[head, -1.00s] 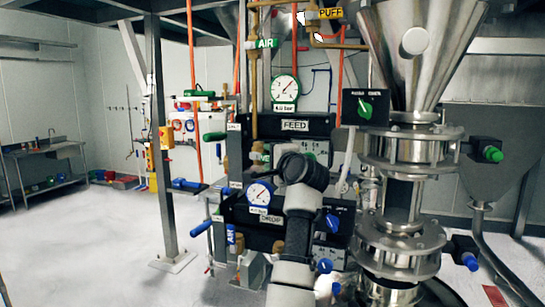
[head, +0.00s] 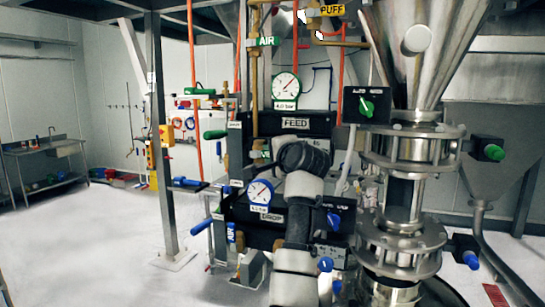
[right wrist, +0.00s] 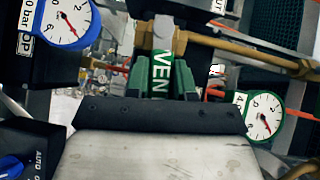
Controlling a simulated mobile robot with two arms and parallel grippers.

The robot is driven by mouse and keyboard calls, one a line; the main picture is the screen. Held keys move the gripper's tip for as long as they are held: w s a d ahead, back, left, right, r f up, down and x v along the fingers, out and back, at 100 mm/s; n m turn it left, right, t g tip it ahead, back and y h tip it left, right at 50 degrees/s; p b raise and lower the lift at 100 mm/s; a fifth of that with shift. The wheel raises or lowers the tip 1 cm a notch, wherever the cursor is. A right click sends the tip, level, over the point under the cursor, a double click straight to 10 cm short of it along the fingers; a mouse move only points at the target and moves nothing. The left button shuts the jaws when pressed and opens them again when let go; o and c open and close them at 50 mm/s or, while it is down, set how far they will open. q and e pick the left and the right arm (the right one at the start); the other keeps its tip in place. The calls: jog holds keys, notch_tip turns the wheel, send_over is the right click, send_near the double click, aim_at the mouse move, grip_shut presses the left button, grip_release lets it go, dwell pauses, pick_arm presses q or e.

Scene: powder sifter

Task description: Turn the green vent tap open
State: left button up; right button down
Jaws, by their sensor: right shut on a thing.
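The green vent tap (right wrist: 160,72), marked with white letters "VEN", sits on a brass pipe fitting in the right wrist view. My right gripper (right wrist: 162,78) is shut on it, with one finger on each side of the lettered green part. In the head view my right arm's dark wrist reaches up in front of the panels, and its fingertips are hidden behind it. A bit of green (head: 262,152) shows just left of that wrist on the brass pipe. My left gripper is not in view.
Close by are the green-rimmed feed gauge (head: 285,90), the blue-rimmed drop gauge (head: 260,192) and a black box with a green knob (head: 366,106). The steel hopper and valve stack (head: 408,150) stand to the right. The white floor (head: 95,235) at left is open.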

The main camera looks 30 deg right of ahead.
jog(key=shift+w+r+n+g, duration=0.1)
jog(key=shift+r+n+g, duration=0.4)
jog(key=shift+n+g, duration=0.25)
jog(key=shift+w+a+r+n+g+h, duration=0.1)
jog(key=shift+a+r+n+g+h, duration=0.1)
jog(key=shift+r+n+g, duration=0.3)
jog(key=shift+w+a+r+n+g+h, duration=0.1)
jog(key=shift+n+g+h, duration=0.15)
jog(key=shift+g, duration=0.4)
jog(key=c, duration=1)
grip_release()
jog(key=shift+o, duration=0.2)
jog(key=shift+s, duration=0.1)
